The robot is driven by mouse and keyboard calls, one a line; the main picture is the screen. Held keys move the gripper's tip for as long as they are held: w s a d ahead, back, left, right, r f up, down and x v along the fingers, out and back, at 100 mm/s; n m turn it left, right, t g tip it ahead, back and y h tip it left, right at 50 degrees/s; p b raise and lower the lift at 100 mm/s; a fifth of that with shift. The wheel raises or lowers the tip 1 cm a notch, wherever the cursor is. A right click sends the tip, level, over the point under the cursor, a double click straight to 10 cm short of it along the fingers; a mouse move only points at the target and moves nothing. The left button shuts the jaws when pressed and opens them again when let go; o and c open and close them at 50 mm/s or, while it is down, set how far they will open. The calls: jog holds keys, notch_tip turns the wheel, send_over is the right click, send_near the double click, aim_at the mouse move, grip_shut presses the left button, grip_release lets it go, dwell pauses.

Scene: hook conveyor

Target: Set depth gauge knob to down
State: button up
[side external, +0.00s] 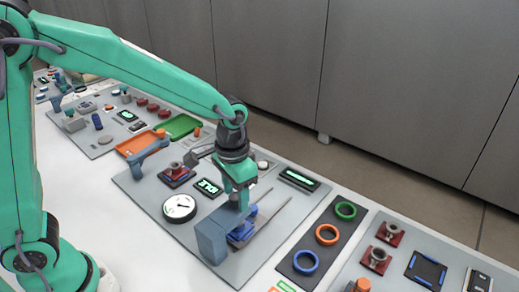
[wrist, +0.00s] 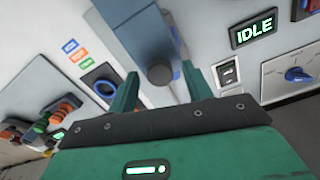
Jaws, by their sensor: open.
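My gripper (side external: 237,197) is open and points down over the grey panel. In the wrist view its two green fingers (wrist: 160,88) stand apart, on either side of a dark blue-grey round knob (wrist: 159,73). I cannot tell whether they touch it. This knob may be the depth gauge knob; no label for it is readable. In the side view a blue-grey block (side external: 211,241) and a blue part (side external: 242,233) on thin rails lie just below the fingers. The gripper partly hides this fixture, and the knob's setting cannot be told.
A white round dial (side external: 179,208) and a green-lit display (side external: 208,187) lie left of the gripper. Green, orange and blue rings (side external: 305,262) lie on a dark strip to the right. The wrist view shows an IDLE display (wrist: 254,30) and a blue-pointer dial (wrist: 297,75).

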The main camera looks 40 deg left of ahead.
notch_tip(320, 180, up, 7)
jog(key=shift+r, duration=0.1)
dwell(0.4)
jog(key=shift+s+a+r, duration=0.25)
jog(key=shift+a+r, duration=0.05)
jog(key=shift+a, duration=0.1)
jog(key=s+a+r+n+t, duration=0.1)
jog(key=s+a+r+t, duration=0.1)
jog(key=s+a, duration=0.4)
jog(key=s+a+r+n+t, duration=0.2)
jog(key=s+a+t, duration=0.1)
jog(key=s+a, duration=0.3)
jog(key=shift+s+r+t, duration=0.3)
jog(key=shift+s+r, duration=0.05)
jog(key=shift+s, duration=0.5)
jog(key=shift+a, duration=0.1)
dwell(0.9)
